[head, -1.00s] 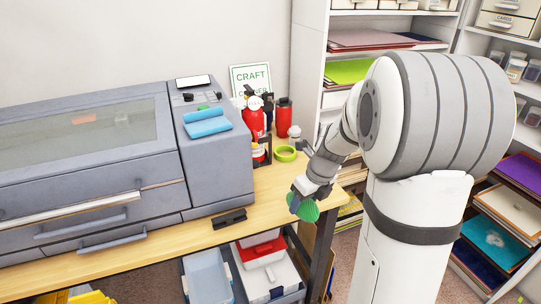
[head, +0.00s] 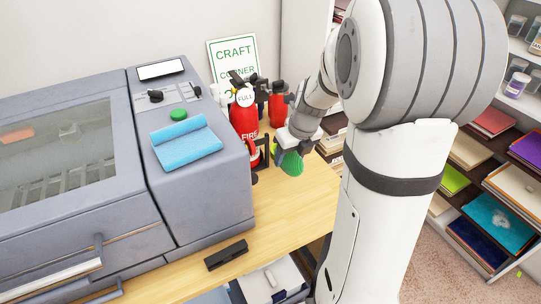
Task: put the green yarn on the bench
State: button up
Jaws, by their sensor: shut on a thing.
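The green yarn (head: 291,163) is a ball at the end of my gripper (head: 287,150), in the middle of the head view. My gripper is shut on it and holds it over or at the back right part of the wooden bench (head: 290,207). I cannot tell whether the yarn touches the bench top. My arm comes down from the upper right and hides part of the bench's right side.
A grey machine (head: 190,190) with a blue cloth roll (head: 186,142) fills the bench's left. Red extinguishers (head: 243,118) stand close left of my gripper. A black stapler-like object (head: 226,254) lies near the front edge. The bench top between is clear. Shelves stand right.

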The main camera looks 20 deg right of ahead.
notch_tip(320, 180, down, 9)
jog(key=shift+a+f+b, duration=0.1)
jog(key=shift+b, duration=0.25)
jog(key=shift+s, duration=0.1)
jog(key=shift+f, duration=0.15)
jog(key=o, duration=1)
